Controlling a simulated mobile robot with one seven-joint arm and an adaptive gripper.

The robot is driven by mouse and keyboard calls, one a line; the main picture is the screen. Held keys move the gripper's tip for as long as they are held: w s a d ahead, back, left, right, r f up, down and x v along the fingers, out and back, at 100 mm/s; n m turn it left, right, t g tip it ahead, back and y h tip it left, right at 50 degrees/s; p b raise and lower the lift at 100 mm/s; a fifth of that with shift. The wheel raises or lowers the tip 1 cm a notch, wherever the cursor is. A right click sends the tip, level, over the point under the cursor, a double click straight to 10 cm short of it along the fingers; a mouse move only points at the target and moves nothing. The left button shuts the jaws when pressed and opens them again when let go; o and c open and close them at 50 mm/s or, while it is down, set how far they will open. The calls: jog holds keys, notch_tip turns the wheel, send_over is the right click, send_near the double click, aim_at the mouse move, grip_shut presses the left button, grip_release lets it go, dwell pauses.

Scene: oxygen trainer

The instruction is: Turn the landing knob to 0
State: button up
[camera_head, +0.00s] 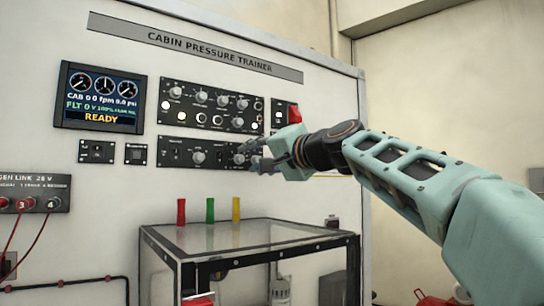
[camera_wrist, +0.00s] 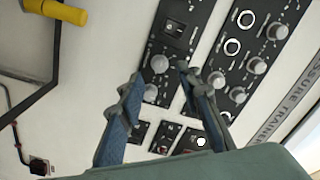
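My gripper (camera_head: 258,160) is at the right end of the lower control panel (camera_head: 185,152) in the head view. In the wrist view my gripper (camera_wrist: 160,76) is open, with its two blue fingers apart. A grey round knob (camera_wrist: 150,92) shows between the fingers, and another grey knob (camera_wrist: 160,63) is just beyond the fingertips. I see no contact. The labels are too small to read, so I cannot tell which is the landing knob. A grey knob (camera_head: 198,157) sits mid-panel in the head view. The fingers partly cover the right-end knobs there.
An upper panel (camera_head: 190,112) with several knobs sits above. The display (camera_head: 100,97) reads READY.

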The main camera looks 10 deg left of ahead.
jog(key=v, duration=0.8)
jog(key=shift+s+d, duration=0.1)
jog(key=shift+d, duration=0.05)
